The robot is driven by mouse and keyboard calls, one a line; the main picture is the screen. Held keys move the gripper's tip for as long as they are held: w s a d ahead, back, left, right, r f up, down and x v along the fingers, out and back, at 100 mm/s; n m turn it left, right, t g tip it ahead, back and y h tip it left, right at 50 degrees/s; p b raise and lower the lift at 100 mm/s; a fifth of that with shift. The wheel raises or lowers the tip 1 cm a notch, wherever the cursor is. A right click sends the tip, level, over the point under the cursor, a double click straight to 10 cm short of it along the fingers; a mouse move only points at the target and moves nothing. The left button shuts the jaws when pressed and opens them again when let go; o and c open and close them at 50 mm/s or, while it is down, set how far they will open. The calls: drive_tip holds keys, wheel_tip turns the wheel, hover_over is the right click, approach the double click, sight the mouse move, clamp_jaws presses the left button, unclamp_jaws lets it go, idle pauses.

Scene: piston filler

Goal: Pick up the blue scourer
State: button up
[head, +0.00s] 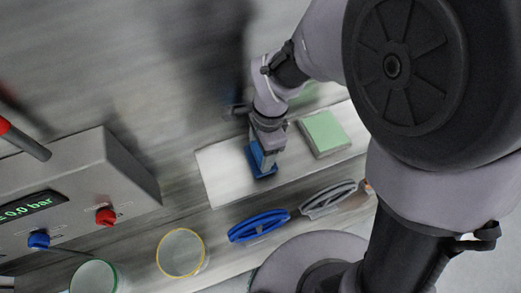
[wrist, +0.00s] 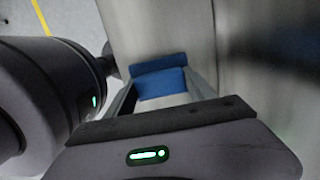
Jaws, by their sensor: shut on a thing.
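The blue scourer (head: 263,172) is at the white board (head: 222,178) in the head view. My gripper (head: 262,158) points down over it and is shut on it. In the wrist view the blue scourer (wrist: 162,85) shows between the two fingers of my gripper (wrist: 163,88). The fingers hide part of it. I cannot tell whether it touches the board or is just above it.
A green pad (head: 325,132) lies on the board to the right. A blue oval handle-like piece (head: 259,226) and a grey one (head: 328,199) lie in front. Two round glass containers (head: 181,253) stand front left. A grey control box (head: 75,190) with knobs stands left.

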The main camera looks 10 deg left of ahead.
drive_tip(key=shift+s+d+r, duration=0.1)
drive_tip(key=shift+s+r, duration=0.1)
drive_tip(key=shift+r, duration=0.35)
drive_tip(key=shift+s+r, duration=0.15)
drive_tip(key=shift+r, duration=0.4)
drive_tip(key=s+d+b, duration=0.2)
drive_tip(key=s, duration=0.5)
drive_tip(key=s+d+r+b, duration=0.1)
drive_tip(key=s+d+b, duration=0.2)
drive_tip(key=s, duration=0.4)
drive_tip(key=shift+d+r, duration=0.15)
drive_tip(key=shift+d, duration=0.15)
drive_tip(key=shift+s, duration=0.1)
